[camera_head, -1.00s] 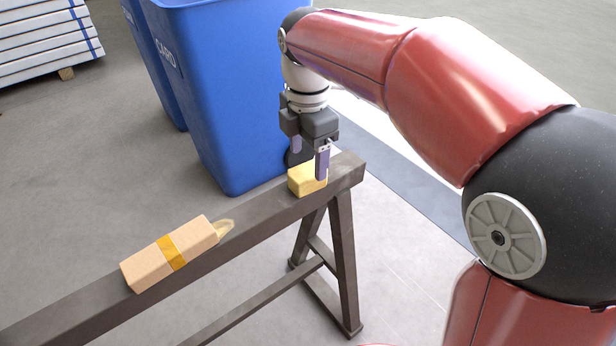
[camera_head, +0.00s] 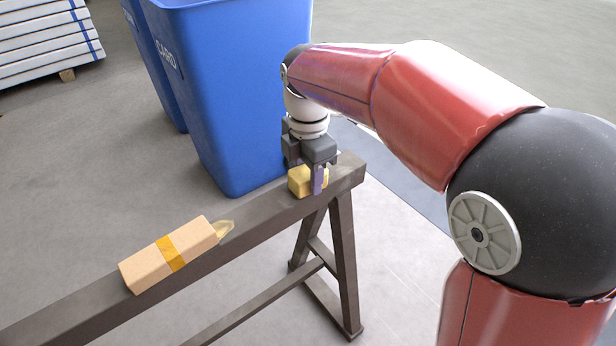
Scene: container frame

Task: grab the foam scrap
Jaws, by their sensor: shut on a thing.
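The foam scrap is a small yellow block (camera_head: 299,183) on top of the dark trestle beam (camera_head: 262,212), near the beam's right end. My gripper (camera_head: 307,184) points down over it, with its fingers on either side of the block. It is shut on the foam scrap, which still appears to rest on the beam. The near finger covers the block's right part, and the far finger is mostly hidden behind the block and the gripper body.
A tan box with an orange band (camera_head: 170,254) lies on the beam to the left, with a small yellowish clear item (camera_head: 226,229) at its end. A tall blue bin (camera_head: 235,90) stands right behind the beam. White stacked boards (camera_head: 45,42) are at the far left.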

